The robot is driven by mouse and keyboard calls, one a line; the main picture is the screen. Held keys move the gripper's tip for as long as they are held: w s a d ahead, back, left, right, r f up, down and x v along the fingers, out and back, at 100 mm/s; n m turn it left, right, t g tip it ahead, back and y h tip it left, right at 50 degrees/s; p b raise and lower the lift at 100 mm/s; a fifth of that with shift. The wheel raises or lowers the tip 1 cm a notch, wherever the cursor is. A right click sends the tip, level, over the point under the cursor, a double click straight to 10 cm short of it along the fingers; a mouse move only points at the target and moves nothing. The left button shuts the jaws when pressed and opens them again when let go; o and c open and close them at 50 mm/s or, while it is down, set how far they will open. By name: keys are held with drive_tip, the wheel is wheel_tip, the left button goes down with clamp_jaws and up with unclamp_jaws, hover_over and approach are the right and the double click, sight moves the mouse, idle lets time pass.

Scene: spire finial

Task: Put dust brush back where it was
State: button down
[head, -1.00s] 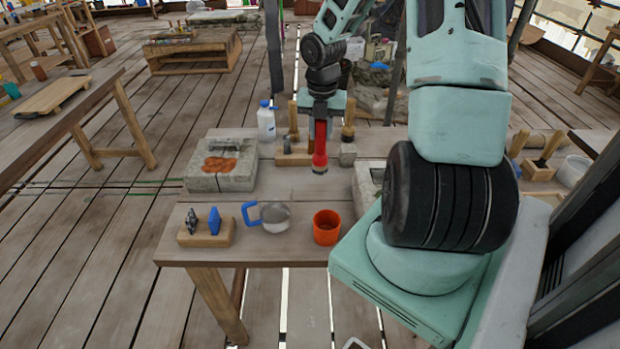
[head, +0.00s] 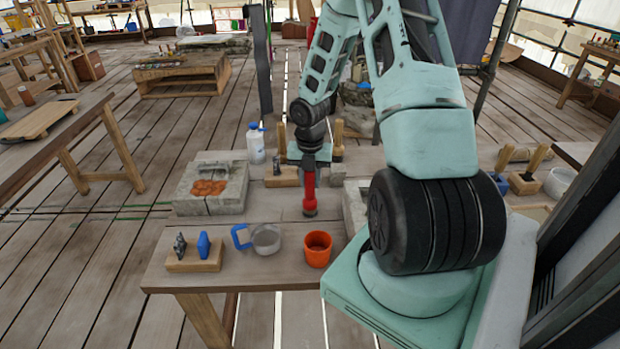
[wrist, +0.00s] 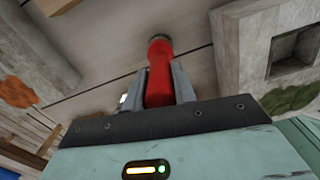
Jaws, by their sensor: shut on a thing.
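My gripper (head: 309,163) is shut on the red dust brush (head: 309,186) and holds it upright, its dark grey end down, above the worktable (head: 222,273). In the wrist view the brush (wrist: 160,75) lies between the two grey fingers (wrist: 163,88), with its grey end pointing away. In the head view the brush's lower end is behind the orange cup (head: 318,250) and apart from it. A wooden holder (head: 283,177) with upright wooden-handled tools stands behind the brush, partly hidden by my gripper.
A clear jug with a blue handle (head: 265,239) stands left of the cup. A small wooden block (head: 195,262) with grey and blue pieces is at the front left. A stone block (head: 208,188) with an orange patch and a white bottle (head: 256,145) stand farther back.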

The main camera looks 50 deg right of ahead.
drive_tip(key=c, duration=1.1)
unclamp_jaws()
drive_tip(key=shift+c, duration=0.2)
wheel_tip(320, 180, up, 12)
drive_tip(key=shift+r+p, duration=0.1)
drive_tip(key=shift+p, duration=0.2)
drive_tip(key=a+r+m, duration=0.2)
drive_tip(key=a+m, duration=0.1)
drive_tip(key=a, duration=0.9)
drive_tip(key=a+r+m, duration=0.2)
drive_tip(key=a+m, duration=0.2)
drive_tip(key=a, duration=0.7)
drive_tip(key=s+a+r+m, duration=0.2)
drive_tip(key=s+a+m, duration=0.2)
drive_tip(key=s+a, duration=0.4)
drive_tip(key=s+a+r+m, duration=0.1)
drive_tip(key=s+a+m, duration=0.4)
drive_tip(key=s+a, duration=0.4)
drive_tip(key=shift+a+r+m+y, duration=0.3)
drive_tip(key=shift+a+r, duration=0.05)
